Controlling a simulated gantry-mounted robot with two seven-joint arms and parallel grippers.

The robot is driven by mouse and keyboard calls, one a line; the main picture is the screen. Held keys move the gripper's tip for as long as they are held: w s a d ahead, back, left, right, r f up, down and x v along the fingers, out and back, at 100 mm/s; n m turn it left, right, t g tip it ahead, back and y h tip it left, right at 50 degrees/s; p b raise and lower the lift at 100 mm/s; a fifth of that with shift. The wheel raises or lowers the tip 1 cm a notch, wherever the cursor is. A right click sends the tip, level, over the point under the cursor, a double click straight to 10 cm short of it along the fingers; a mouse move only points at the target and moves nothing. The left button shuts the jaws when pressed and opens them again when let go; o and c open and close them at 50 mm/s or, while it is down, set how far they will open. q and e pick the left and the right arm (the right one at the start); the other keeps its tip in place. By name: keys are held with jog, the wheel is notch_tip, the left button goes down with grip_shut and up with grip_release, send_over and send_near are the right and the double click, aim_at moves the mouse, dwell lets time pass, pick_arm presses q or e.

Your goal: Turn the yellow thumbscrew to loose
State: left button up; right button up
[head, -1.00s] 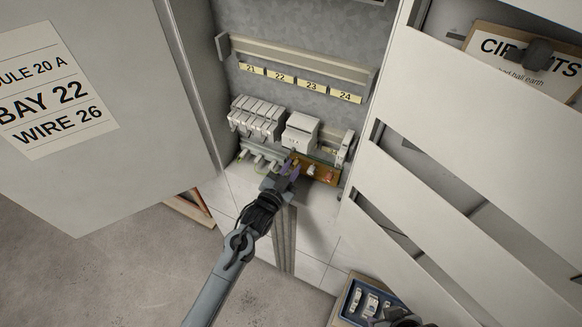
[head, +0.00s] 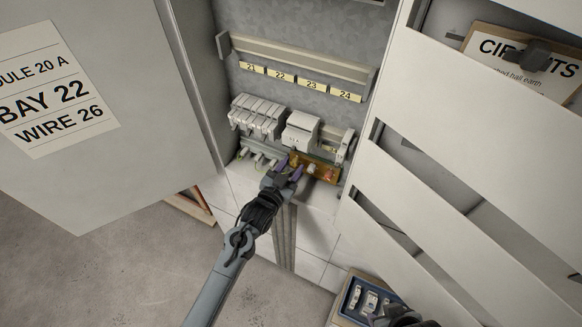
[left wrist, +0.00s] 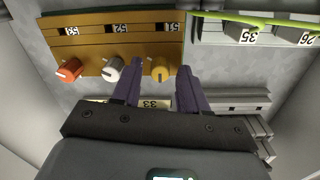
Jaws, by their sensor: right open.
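The yellow thumbscrew (left wrist: 160,73) is at the edge of an orange-brown board (left wrist: 90,42), below the label 51. A white thumbscrew (left wrist: 112,69) and an orange one (left wrist: 68,70) stand beside it under 52 and 53. My left gripper (left wrist: 158,72) is open, its purple fingers on either side of the yellow thumbscrew; I cannot tell whether they touch it. In the head view, my left gripper (head: 290,167) is at the left end of the board (head: 325,174) and hides part of it. My right gripper (head: 398,316) shows only partly at the bottom edge.
White modules (head: 256,117) and a larger white block (head: 301,131) sit above the board. The cabinet door (head: 90,170) stands at the left, slanted white panels (head: 470,130) at the right. A blue tray (head: 352,302) with small parts is below. A green-yellow wire (left wrist: 265,21) runs nearby.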

dwell(0.3)
pick_arm(q)
jog(key=v, duration=1)
jog(key=shift+s+a+r+p, duration=0.1)
jog(key=shift+s+a+p, duration=0.05)
jog(key=shift+s+p, duration=0.2)
